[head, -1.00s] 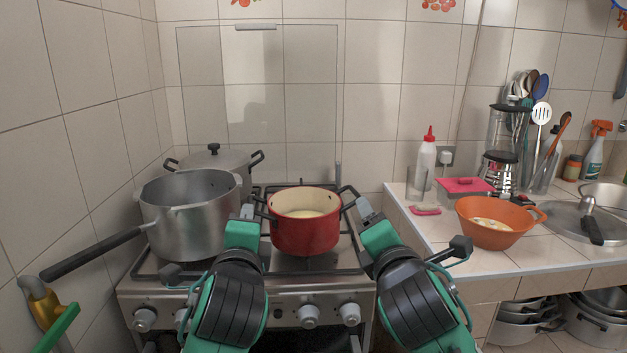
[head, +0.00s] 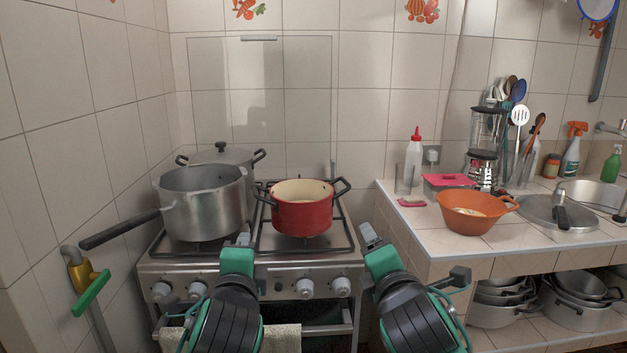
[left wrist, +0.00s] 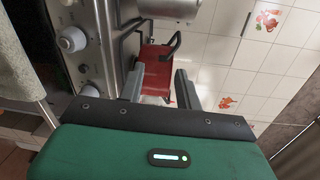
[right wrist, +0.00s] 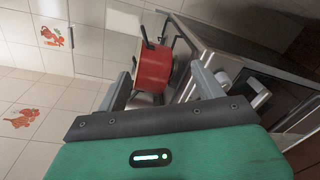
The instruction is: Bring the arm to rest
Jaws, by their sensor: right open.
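My left gripper (head: 242,240) is in front of the stove's front edge in the head view. In the left wrist view its two fingers (left wrist: 158,85) stand apart with nothing between them. My right gripper (head: 369,235) is to the right of the stove front, its fingers (right wrist: 160,92) apart and empty in the right wrist view. A red pot (head: 302,214) with two dark handles sits on the stove, apart from both grippers. It also shows beyond the fingers in the left wrist view (left wrist: 156,72) and the right wrist view (right wrist: 153,68).
The stove (head: 275,270) also holds a large grey pan (head: 203,205) and a lidded pot (head: 221,154) behind it. On the right counter (head: 420,225) are an orange colander (head: 470,218), a white bottle (head: 413,162) and utensils. A tiled wall closes the left side.

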